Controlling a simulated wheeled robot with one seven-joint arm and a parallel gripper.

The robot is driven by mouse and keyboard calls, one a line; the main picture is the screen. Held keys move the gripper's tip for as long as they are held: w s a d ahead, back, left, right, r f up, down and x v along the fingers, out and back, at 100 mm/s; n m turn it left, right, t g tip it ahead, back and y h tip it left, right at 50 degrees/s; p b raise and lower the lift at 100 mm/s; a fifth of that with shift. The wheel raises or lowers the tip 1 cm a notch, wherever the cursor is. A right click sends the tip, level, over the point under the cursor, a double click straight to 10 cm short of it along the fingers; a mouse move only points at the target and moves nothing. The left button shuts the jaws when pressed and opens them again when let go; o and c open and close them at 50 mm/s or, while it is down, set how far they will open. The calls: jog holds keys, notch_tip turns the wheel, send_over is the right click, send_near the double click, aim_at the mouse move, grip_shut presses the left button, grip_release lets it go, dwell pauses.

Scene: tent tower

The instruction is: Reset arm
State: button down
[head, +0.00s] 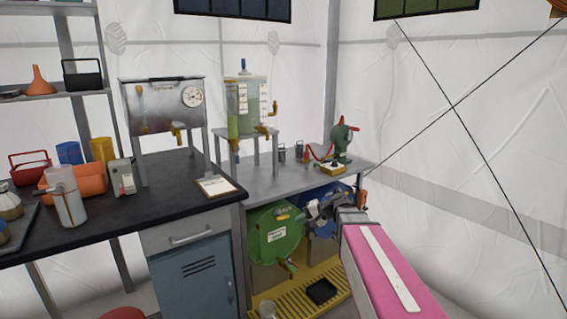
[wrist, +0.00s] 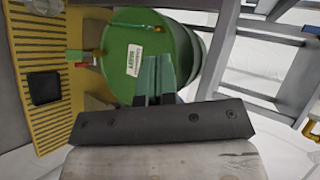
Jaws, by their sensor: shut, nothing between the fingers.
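My arm (head: 385,268), with a pink and white cover, reaches from the lower right towards the space under the grey bench. My gripper (head: 315,210) is at its far end, in front of the bench's lower space and just right of the green drum (head: 276,235). In the wrist view the fingers (wrist: 157,62) are together and empty, pointing at the green drum (wrist: 182,50). I cannot tell the exact gap between fingers and drum.
The grey bench (head: 290,180) stands close above my gripper. A blue drum (head: 322,248) is partly hidden behind my arm. A yellow slatted tray (head: 283,305) with a black pad (head: 321,292) lies below. A blue cabinet (head: 195,277) stands left; white tent wall is right.

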jog(key=s+d+f+n+g+h, duration=0.3)
jog(key=s+d+f+h, duration=0.8)
jog(key=s+f, duration=0.4)
jog(key=shift+s+d+g, duration=0.3)
jog(key=shift+s+d, duration=0.25)
jog(key=shift+s, duration=0.2)
